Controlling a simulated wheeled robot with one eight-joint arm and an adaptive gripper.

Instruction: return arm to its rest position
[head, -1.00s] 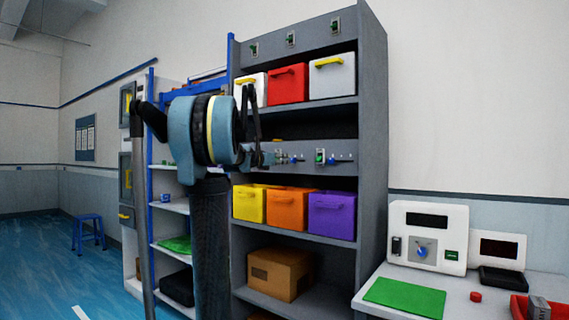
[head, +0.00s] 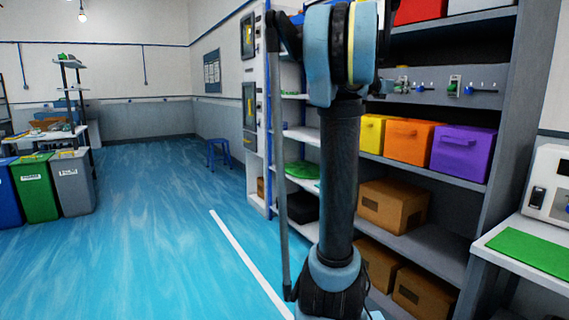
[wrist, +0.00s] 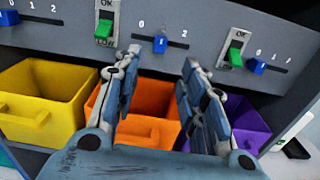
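My gripper (wrist: 155,105) shows in the wrist view with its two fingers apart and nothing between them. It is in front of the shelf unit, with the orange bin (wrist: 150,125) behind the fingers. A grey panel (wrist: 200,35) with green switches and blue sliders is just above and beyond the fingertips. In the head view my arm stands upright before the shelf, and its upper part is cut off by the top edge; the gripper's fingers cannot be made out there.
The shelf holds yellow (head: 372,130), orange (head: 412,142) and purple (head: 463,152) bins, with cardboard boxes (head: 393,205) below. A worktop with a green mat (head: 530,250) is at the right. Open blue floor (head: 150,215) lies left, with a stool (head: 218,153) and waste bins (head: 73,182) beyond.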

